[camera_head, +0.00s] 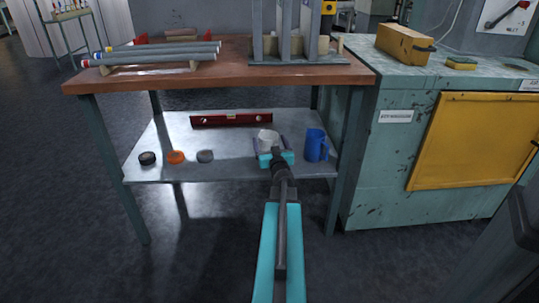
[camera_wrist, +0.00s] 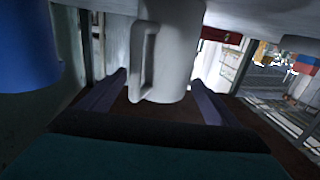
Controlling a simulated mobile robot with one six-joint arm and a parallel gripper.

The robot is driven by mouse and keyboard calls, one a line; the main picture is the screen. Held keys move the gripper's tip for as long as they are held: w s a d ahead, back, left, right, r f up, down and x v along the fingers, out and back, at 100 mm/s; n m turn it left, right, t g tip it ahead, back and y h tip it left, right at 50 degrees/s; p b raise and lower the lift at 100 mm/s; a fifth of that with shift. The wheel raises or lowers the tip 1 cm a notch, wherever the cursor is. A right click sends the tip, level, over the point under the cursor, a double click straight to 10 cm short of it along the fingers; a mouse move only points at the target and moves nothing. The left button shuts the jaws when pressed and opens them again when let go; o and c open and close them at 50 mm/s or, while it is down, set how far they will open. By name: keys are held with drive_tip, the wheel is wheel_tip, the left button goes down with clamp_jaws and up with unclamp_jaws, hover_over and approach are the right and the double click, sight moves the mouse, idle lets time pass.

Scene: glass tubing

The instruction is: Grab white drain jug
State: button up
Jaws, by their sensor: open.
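The white drain jug (camera_head: 267,134) stands on the lower shelf (camera_head: 225,160) of the workbench, near its right end. My gripper (camera_head: 270,146) reaches in from the front at the jug, and its body hides the jug's lower part. In the wrist view, which looks inverted, the white jug (camera_wrist: 174,52) hangs from the shelf surface at the top. My open gripper (camera_wrist: 160,82) has one finger on each side of it, and its handle points left, toward the blue jug. I cannot tell whether either finger touches the jug.
A blue jug (camera_head: 316,145) stands close on the right, also at the left of the wrist view (camera_wrist: 25,45). A red level (camera_head: 231,120) lies behind. Black, orange and grey rolls (camera_head: 175,157) sit left. The wooden bench top (camera_head: 225,72) is above.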

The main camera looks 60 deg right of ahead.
sight(269, 132)
drive_tip(key=shift+x, duration=0.9)
drive_tip(key=c, duration=1.5)
drive_tip(key=shift+r, duration=0.2)
wheel_tip(269, 132, up, 3)
drive_tip(key=p, duration=0.2)
drive_tip(key=shift+r+p, duration=0.2)
drive_tip(key=shift+p, duration=0.2)
drive_tip(key=shift+s+a+r+p, duration=0.25)
drive_tip(key=shift+s+a+p, duration=0.7)
drive_tip(key=shift+s+p, duration=1.35)
drive_tip(key=shift+s+a+r+p, duration=0.2)
drive_tip(key=shift+s+a+p, duration=0.7)
drive_tip(key=shift+s+p, duration=1.4)
drive_tip(key=shift+s+a+r+p, duration=0.25)
drive_tip(key=shift+s+a+p, duration=1.05)
drive_tip(key=shift+s, duration=1.6)
